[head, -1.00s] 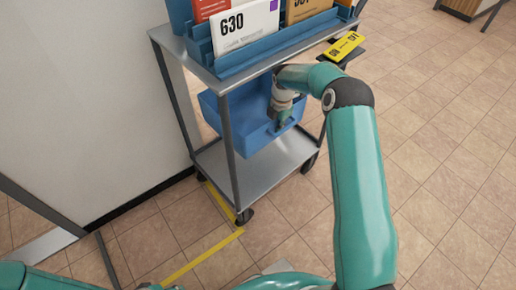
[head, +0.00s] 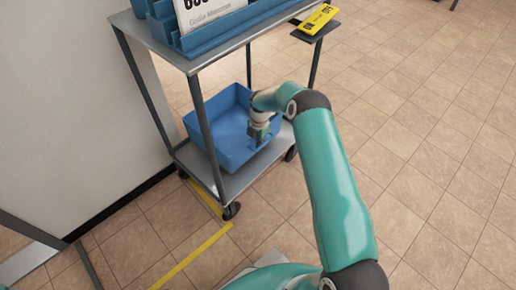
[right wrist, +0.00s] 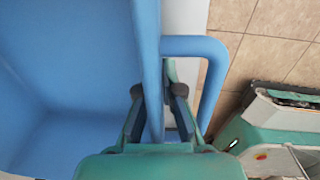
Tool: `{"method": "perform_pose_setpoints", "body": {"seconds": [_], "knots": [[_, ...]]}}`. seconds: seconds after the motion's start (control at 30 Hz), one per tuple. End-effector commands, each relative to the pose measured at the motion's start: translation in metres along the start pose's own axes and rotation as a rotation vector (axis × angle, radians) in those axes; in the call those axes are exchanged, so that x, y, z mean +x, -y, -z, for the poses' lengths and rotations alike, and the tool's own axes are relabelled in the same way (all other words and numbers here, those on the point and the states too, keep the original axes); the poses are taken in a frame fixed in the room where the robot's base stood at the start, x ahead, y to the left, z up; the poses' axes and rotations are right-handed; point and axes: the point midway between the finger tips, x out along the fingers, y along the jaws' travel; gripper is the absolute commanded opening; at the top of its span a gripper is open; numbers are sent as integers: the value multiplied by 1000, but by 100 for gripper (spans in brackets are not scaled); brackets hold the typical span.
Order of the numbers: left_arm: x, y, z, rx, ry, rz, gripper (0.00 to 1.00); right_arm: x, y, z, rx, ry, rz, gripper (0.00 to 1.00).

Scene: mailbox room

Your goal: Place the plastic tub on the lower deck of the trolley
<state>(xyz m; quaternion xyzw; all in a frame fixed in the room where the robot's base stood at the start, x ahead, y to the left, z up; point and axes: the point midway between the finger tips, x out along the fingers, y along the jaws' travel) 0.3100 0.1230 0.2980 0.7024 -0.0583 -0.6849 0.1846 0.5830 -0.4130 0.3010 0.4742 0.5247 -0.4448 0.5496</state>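The blue plastic tub (head: 222,152) is between the posts of the trolley, low over the lower deck (head: 245,178). It looks roughly level; I cannot tell for sure whether its base touches the deck. My right gripper (head: 258,138) is at the tub's near right side. In the right wrist view the fingers (right wrist: 158,105) straddle the tub's wall (right wrist: 150,60), with one finger inside the tub and one between wall and handle (right wrist: 212,75). They look closed on the wall. My left gripper is out of view.
The trolley's upper deck (head: 190,62) carries a blue rack (head: 215,38) with mail above the tub. Trolley posts (head: 208,130) flank the tub. A wall stands left; the floor to the right is clear.

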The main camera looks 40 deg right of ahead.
Motion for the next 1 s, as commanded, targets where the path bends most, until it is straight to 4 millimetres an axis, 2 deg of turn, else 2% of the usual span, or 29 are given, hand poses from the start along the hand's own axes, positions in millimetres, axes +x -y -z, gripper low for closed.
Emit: {"method": "perform_pose_setpoints", "body": {"seconds": [0.1, 0.2, 0.57, 0.6, 0.73, 1.0], "knots": [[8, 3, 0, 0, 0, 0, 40, 21, 1, 0, 0, 0, 0, 0], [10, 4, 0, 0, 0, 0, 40, 31, 1, 0, 0, 1, -2, 0], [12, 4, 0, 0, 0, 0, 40, 34, 1, 0, 0, 1, -3, 0], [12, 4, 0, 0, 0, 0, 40, 34, 2, 1, -1, -1, 1, 8], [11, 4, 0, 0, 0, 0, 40, 34, 2, 1, -1, -1, 1, 30], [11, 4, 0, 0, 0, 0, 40, 34, 2, 1, -1, -1, 2, 31]]}}
